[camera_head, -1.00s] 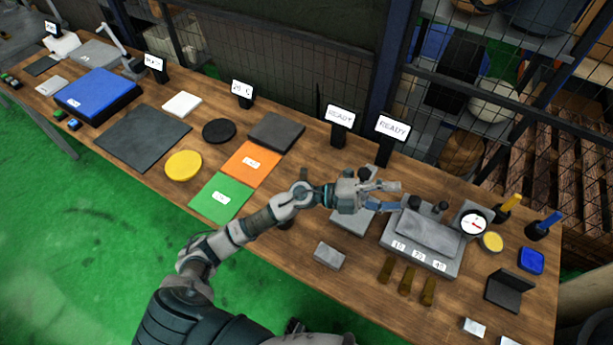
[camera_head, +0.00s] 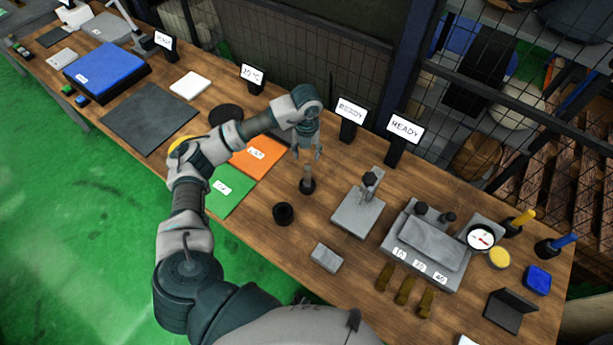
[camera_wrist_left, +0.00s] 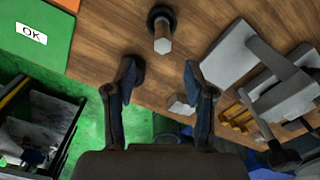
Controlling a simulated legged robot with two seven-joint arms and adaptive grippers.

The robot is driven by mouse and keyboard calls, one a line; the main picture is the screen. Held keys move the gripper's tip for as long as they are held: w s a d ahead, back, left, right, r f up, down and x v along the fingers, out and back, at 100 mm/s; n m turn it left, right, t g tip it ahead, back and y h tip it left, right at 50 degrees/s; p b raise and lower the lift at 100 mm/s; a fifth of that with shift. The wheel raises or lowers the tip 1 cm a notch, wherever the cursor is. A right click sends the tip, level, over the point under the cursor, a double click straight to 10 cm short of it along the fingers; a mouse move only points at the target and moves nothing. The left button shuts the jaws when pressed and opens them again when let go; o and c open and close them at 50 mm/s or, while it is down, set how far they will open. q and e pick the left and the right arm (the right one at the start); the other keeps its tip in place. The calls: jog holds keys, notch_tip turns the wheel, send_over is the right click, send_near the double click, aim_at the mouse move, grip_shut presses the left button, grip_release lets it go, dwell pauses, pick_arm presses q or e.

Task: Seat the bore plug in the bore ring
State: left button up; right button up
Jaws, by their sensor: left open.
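The bore plug (camera_head: 307,182) stands upright on the wooden table, a light grey-brown handle rising from a round black base. It also shows in the left wrist view (camera_wrist_left: 162,38), just beyond my fingertips. The bore ring (camera_head: 283,213), a short black ring with a dark opening, lies on the table in front of the plug and a little left. In the wrist view a dark round edge behind one finger may be the ring. My left gripper (camera_head: 307,153) points down, open and empty, above and behind the plug's handle, apart from it. My right gripper is not in view.
A grey block (camera_head: 326,257) lies right of the ring. A grey fixture (camera_head: 358,213) and a gauge plate with a dial (camera_head: 425,245) stand further right. Green (camera_head: 230,190) and orange (camera_head: 258,156) mats lie left. Two READY displays (camera_head: 351,112) stand behind.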

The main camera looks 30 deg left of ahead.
aim_at(308, 174)
pick_arm(q)
jog(key=f, duration=0.2)
jog(key=d+f, duration=0.1)
jog(key=f, duration=0.3)
jog(key=shift+w+d+f, duration=0.1)
jog(key=shift+w+d, duration=0.05)
jog(key=shift+w, duration=0.2)
jog(key=f, duration=0.3)
jog(key=a+f+p, duration=0.1)
jog(key=f, duration=0.1)
jog(key=shift+s+a, duration=0.1)
jog(key=shift+s, duration=0.3)
jog(key=shift+f, duration=0.2)
jog(key=shift+w, duration=0.1)
jog(key=shift+d, duration=0.2)
jog(key=shift+c, duration=1.2)
jog(key=shift+d+r, duration=0.1)
grip_shut()
